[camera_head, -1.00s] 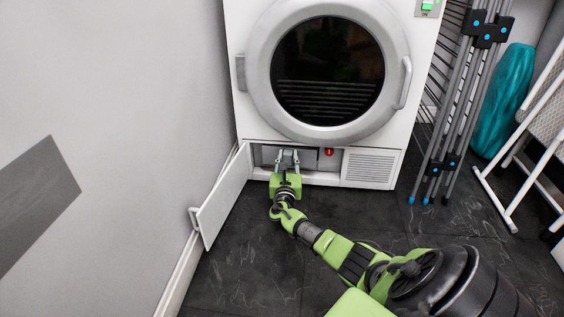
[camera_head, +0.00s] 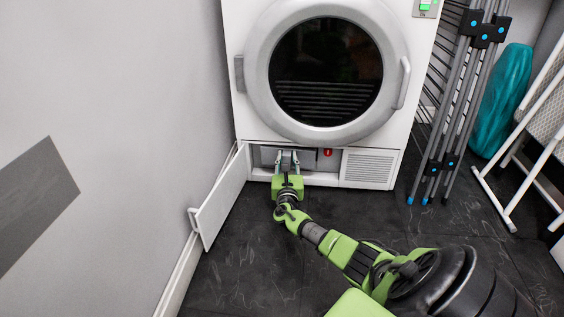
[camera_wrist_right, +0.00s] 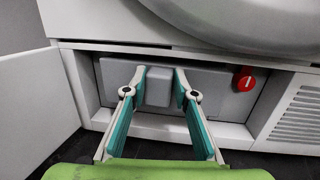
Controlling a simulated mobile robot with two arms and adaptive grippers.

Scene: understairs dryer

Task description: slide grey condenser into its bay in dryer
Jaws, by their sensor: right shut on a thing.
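The white dryer (camera_head: 240,120) stands against the back wall with its low bay open. The grey condenser (camera_wrist_right: 112,72) sits in the bay, its front face near the bay opening; its depth inside is hidden. A block-like grip (camera_wrist_right: 159,88) sticks out from the middle of its front. My right gripper (camera_head: 288,158) reaches to the bay from the front. In the right wrist view its fingers (camera_wrist_right: 160,90) are shut on the grip, one on each side. A red knob (camera_wrist_right: 245,79) is at the right of the condenser. My left gripper is not in view.
The bay's white flap door (camera_head: 222,197) is swung open to the left, near the wall. A vented panel (camera_head: 369,168) is right of the bay. A folded drying rack (camera_head: 455,110) and teal ironing board (camera_head: 502,100) stand at right. Dark floor is clear in front.

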